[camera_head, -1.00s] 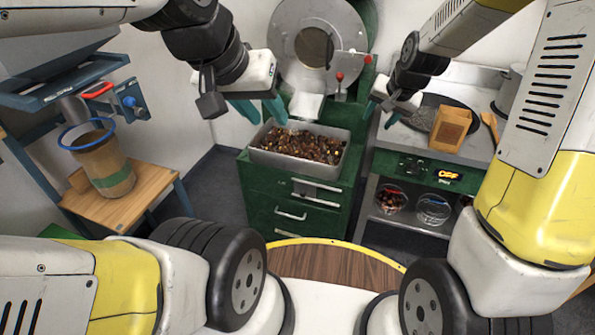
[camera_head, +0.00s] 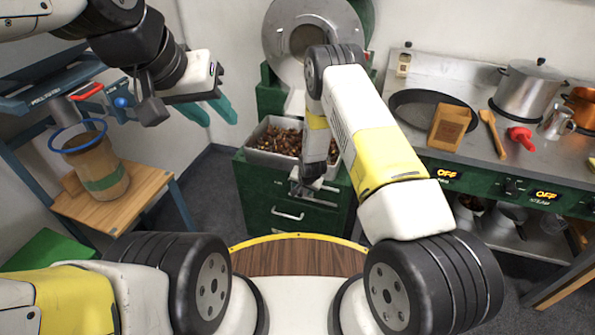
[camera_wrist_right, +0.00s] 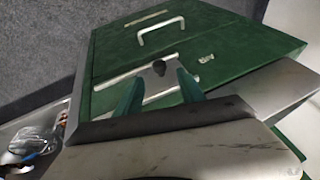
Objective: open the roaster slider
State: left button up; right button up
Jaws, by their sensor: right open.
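The roaster (camera_head: 308,38), a large round metal drum front on a green body, stands at the back. A tray of chestnuts (camera_head: 275,139) sits below it on the green cabinet (camera_head: 260,190). In the right wrist view a small grey plate with a dark knob (camera_wrist_right: 158,68) lies at the cabinet front; it looks like the slider. My right gripper (camera_wrist_right: 161,78) is open, its green fingers on either side of this plate; contact cannot be told. In the head view my right arm hides part of the tray. My left gripper (camera_head: 215,110) is open and empty, left of the tray.
A wooden side table (camera_head: 125,205) with a blue-rimmed bag (camera_head: 97,165) stands at left. The counter (camera_head: 465,85) at right holds a pan, a wooden box (camera_head: 450,127) and pots. Cabinet drawer handles (camera_head: 287,214) jut out in front.

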aim_at(301, 193)
jog(key=x, duration=0.6)
jog(key=shift+w+f, duration=0.1)
jog(key=shift+f, duration=0.2)
grip_shut()
dwell(1.1)
